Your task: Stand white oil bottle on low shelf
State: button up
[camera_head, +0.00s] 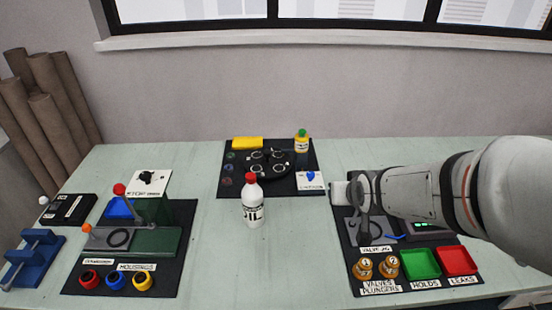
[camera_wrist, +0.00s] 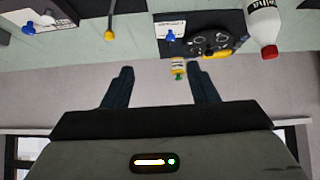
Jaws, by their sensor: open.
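The white oil bottle (camera_head: 252,205), with a red cap and black lettering, stands upright on the pale green table near the middle. Its upper part shows upside down at the top right of the wrist view (camera_wrist: 263,22). My gripper (camera_wrist: 162,82) is open, with nothing between its two dark fingers. In the head view my arm reaches in from the right and ends over the right-hand mat, apart from the bottle; the fingers are not clear there. I cannot make out a low shelf in either view.
A black mat (camera_head: 230,187) behind the bottle carries a round dark fixture, a yellow block (camera_head: 247,143) and a yellow bottle with a green cap (camera_head: 301,141). Green (camera_head: 420,264) and red (camera_head: 459,262) trays lie front right. A green fixture (camera_head: 157,238) stands left. The table's front middle is clear.

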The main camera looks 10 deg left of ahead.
jog(key=w+a+f+n+t+y+b, duration=0.1)
jog(key=w+a+f+t+y, duration=0.15)
jog(key=a, duration=0.25)
jog(key=w+a+f+n+t+y+b, duration=0.1)
jog(key=w+a+f, duration=0.2)
jog(key=a, duration=0.3)
jog(key=n+t+y+b, duration=0.2)
jog(key=n+y, duration=0.1)
jog(key=y, duration=0.2)
send_near(253, 184)
jog(key=d+x, duration=0.1)
jog(key=x, duration=0.3)
jog(key=shift+w+a+r+t+p, duration=0.1)
jog(key=shift+w+a+t+p, duration=0.15)
jog(key=shift+w+a+p, duration=0.15)
jog(key=p+x, duration=0.1)
jog(key=x, duration=0.2)
jog(key=p+x, duration=0.1)
jog(key=x, duration=0.3)
jog(key=shift+s+a+f, duration=0.2)
jog(key=shift+a+f, duration=0.05)
jog(key=shift+a, duration=0.1)
grip_shut()
